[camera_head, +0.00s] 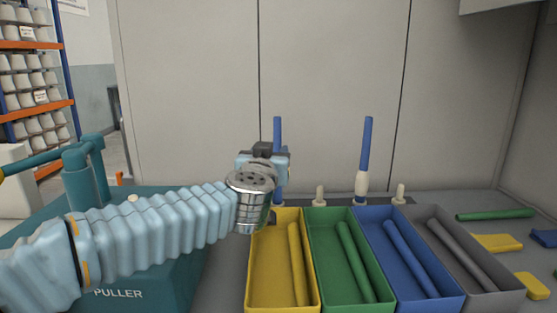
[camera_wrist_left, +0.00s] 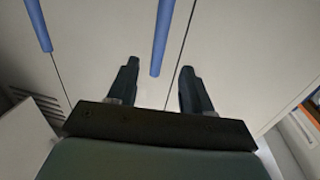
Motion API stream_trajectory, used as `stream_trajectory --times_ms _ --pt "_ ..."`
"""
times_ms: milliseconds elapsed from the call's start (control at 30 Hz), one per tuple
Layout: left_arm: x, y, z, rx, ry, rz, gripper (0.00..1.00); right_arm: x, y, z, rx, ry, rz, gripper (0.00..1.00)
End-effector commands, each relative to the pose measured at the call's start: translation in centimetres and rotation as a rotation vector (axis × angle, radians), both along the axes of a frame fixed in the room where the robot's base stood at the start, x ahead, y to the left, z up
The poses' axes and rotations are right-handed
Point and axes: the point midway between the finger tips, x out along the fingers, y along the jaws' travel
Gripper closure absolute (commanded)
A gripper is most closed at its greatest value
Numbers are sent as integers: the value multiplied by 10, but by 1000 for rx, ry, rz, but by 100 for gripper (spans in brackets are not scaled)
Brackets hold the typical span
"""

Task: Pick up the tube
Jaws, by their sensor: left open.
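Two blue tubes stand upright at the back of the table. The left one (camera_head: 277,131) rises behind my left gripper (camera_head: 264,158), which hides its middle. The right one (camera_head: 366,145) stands on a pale peg, clear of the gripper. In the left wrist view my gripper (camera_wrist_left: 160,66) is open and empty. The nearer blue tube (camera_wrist_left: 162,38) shows between the fingertips in the picture; its depth relative to them is unclear. The other tube (camera_wrist_left: 38,24) is at the upper left there. My right gripper is not in view.
Yellow (camera_head: 251,285), green (camera_head: 314,285), blue (camera_head: 388,283) and grey (camera_head: 508,277) trays each hold a tube. Bare pegs (camera_head: 319,194) (camera_head: 399,193) stand behind them. A green tube (camera_head: 495,214) lies at right near yellow blocks (camera_head: 498,242). A wall panel rises behind.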

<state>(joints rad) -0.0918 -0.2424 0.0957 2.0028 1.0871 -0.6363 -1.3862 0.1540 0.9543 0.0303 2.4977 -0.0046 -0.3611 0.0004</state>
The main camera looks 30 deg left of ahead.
Motion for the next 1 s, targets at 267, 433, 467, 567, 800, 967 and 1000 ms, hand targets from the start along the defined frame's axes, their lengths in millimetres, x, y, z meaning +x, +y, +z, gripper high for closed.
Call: stream_trajectory --times_ms 267,433,467,567,800,967,1000 --pt "45 18 -1 0 1 0 50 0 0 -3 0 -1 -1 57" --pt "59 23 0 0 0 1 50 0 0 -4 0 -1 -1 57" --pt "63 25 -1 1 1 1 50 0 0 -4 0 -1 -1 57" --pt "80 31 0 0 1 1 50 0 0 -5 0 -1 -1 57" --pt "97 39 1 -1 -1 -1 50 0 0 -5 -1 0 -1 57" --pt "97 39 1 -1 -1 -1 50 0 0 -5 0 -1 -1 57" --pt "97 39 1 -1 -1 -1 56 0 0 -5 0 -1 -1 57"
